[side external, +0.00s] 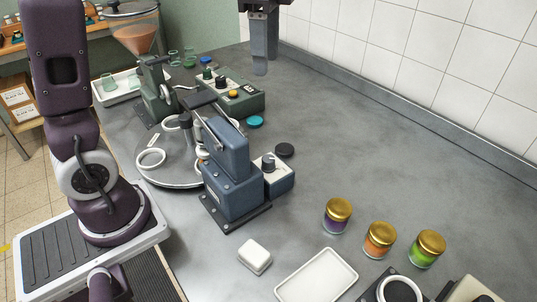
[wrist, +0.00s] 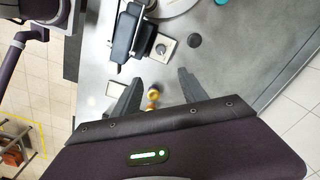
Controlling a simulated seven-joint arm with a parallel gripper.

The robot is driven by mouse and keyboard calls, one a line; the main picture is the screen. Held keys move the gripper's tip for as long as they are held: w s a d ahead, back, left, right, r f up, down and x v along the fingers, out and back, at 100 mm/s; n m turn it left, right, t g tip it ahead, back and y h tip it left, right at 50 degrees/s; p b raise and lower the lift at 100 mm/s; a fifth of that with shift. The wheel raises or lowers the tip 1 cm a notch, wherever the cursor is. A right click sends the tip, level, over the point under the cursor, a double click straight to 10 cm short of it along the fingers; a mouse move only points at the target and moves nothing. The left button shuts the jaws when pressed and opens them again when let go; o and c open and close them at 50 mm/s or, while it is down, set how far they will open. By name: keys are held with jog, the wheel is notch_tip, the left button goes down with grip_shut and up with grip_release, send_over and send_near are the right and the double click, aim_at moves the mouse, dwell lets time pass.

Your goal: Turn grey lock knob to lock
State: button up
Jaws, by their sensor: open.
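The grey lock knob (side external: 269,162) stands on the pale top plate of a small blue-grey box (side external: 281,180), which adjoins the right side of the blue-grey press (side external: 231,165). In the wrist view the knob (wrist: 161,49) shows small on its pale plate, beyond my fingertips. Its exact angle is too small to read. My gripper (wrist: 159,80) is open and empty, its two dark fingers wide apart. In the side view my gripper (side external: 262,65) hangs at the top edge, apart from the knob.
Three gold-lidded jars (side external: 378,240) stand at the front right, near a white tray (side external: 317,278) and white block (side external: 255,256). A green machine (side external: 236,97) with knobs stands behind the press. A dark disc (side external: 285,150) lies beside the knob box.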

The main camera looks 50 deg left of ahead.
aim_at(269, 158)
jog(key=f, duration=2.5)
jog(key=shift+w, duration=0.35)
grip_shut()
